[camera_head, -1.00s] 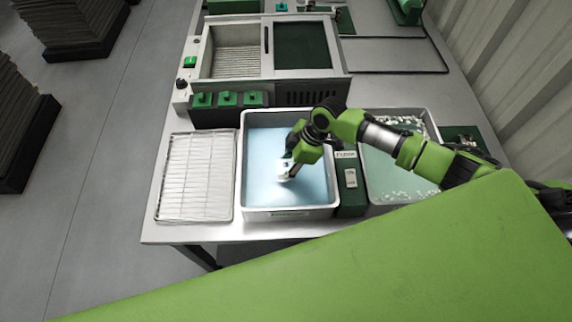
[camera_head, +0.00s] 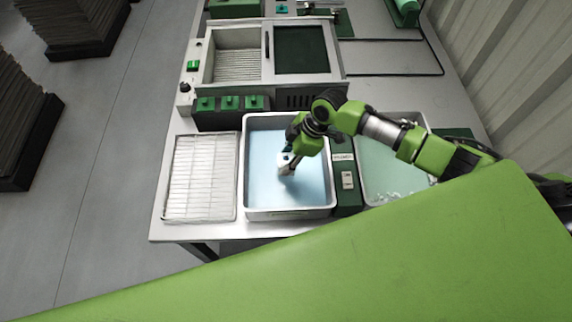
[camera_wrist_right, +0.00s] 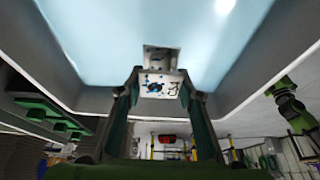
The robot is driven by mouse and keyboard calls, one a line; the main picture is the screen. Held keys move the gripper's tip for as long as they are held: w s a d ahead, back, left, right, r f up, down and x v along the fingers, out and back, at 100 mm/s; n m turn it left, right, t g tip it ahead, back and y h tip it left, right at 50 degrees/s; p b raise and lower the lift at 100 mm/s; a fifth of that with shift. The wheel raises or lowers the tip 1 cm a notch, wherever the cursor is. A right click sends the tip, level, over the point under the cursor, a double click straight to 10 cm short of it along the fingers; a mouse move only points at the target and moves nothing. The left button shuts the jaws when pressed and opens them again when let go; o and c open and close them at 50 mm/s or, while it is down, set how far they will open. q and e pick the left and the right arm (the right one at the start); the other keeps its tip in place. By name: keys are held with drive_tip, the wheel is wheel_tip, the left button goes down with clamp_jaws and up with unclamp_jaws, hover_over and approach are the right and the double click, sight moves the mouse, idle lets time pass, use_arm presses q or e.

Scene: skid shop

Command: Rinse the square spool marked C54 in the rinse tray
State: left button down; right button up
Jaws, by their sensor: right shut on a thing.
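My right gripper (camera_head: 287,160) reaches down into the tray with pale blue liquid (camera_head: 243,190). It is shut on a small white square spool (camera_head: 284,169). In the right wrist view the spool (camera_wrist_right: 158,84) sits between the two fingertips (camera_wrist_right: 160,80), with dark markings on its face that are too small to read. The blue liquid lies behind it there. I cannot tell how deep the spool is in the liquid. My left gripper is not in view.
A wire rack (camera_head: 200,180) lies left of the tray. A green labelled block (camera_head: 347,180) stands between it and a second tray with greenish liquid and white bits (camera_head: 385,185), partly behind my arm. A machine with green switches (camera_head: 230,103) stands behind the tray.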

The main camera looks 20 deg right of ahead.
sight(286, 160)
drive_tip(key=shift+r+p, duration=2.6)
drive_tip(key=shift+r, duration=0.6)
drive_tip(key=shift+r, duration=0.1)
wheel_tip(286, 160, up, 4)
drive_tip(key=p, duration=0.3)
drive_tip(key=shift+p, duration=0.4)
